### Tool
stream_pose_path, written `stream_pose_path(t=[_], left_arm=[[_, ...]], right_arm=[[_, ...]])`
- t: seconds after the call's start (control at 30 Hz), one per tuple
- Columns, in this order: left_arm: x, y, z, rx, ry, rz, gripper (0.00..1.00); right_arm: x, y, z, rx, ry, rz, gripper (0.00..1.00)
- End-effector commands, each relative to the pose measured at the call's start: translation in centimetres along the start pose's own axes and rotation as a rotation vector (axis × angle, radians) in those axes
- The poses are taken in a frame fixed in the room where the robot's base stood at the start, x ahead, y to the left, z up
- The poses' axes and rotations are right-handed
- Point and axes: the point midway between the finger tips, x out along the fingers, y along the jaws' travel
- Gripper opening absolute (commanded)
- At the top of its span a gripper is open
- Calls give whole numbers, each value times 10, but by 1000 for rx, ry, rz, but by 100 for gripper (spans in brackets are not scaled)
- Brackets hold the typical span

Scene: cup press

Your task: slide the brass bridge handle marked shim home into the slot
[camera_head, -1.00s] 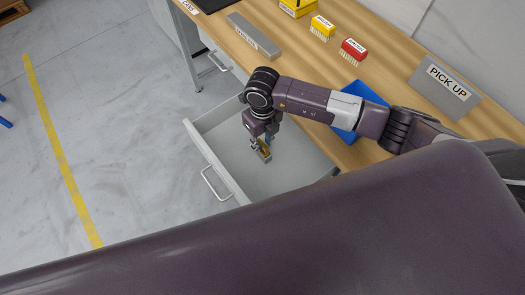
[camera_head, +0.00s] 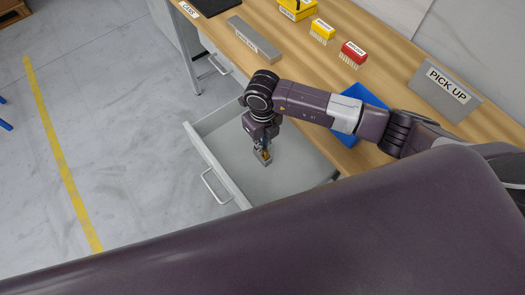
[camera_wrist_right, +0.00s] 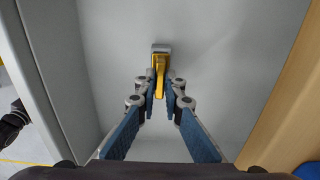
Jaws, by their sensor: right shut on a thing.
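The brass bridge handle (camera_head: 265,155) is a small yellow-gold piece on a grey block (camera_head: 262,161), inside the open drawer. In the right wrist view the handle (camera_wrist_right: 159,66) runs between the fingertips, with the grey block (camera_wrist_right: 161,47) at its far end. My right gripper (camera_head: 262,151) points down into the drawer and is shut on the handle; it also shows in the right wrist view (camera_wrist_right: 161,88). I cannot read a shim label on it, and I cannot make out the slot. My left gripper is not in view.
The open grey drawer (camera_head: 222,172) looks otherwise empty; its walls surround the gripper. On the wooden bench (camera_head: 308,62) are a grey labelled bar (camera_head: 254,39), yellow (camera_head: 322,29) and red (camera_head: 353,52) brushes, a blue tray (camera_head: 365,94) and a PICK UP sign (camera_head: 446,84).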

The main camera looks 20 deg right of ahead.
Motion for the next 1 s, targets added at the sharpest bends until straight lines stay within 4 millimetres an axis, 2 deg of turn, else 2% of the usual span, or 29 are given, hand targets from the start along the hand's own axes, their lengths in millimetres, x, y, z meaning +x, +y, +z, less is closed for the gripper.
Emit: stream_pose_path(t=[1.0], left_arm=[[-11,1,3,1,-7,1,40]], right_arm=[[-17,0,1,0,-2,0,0]])
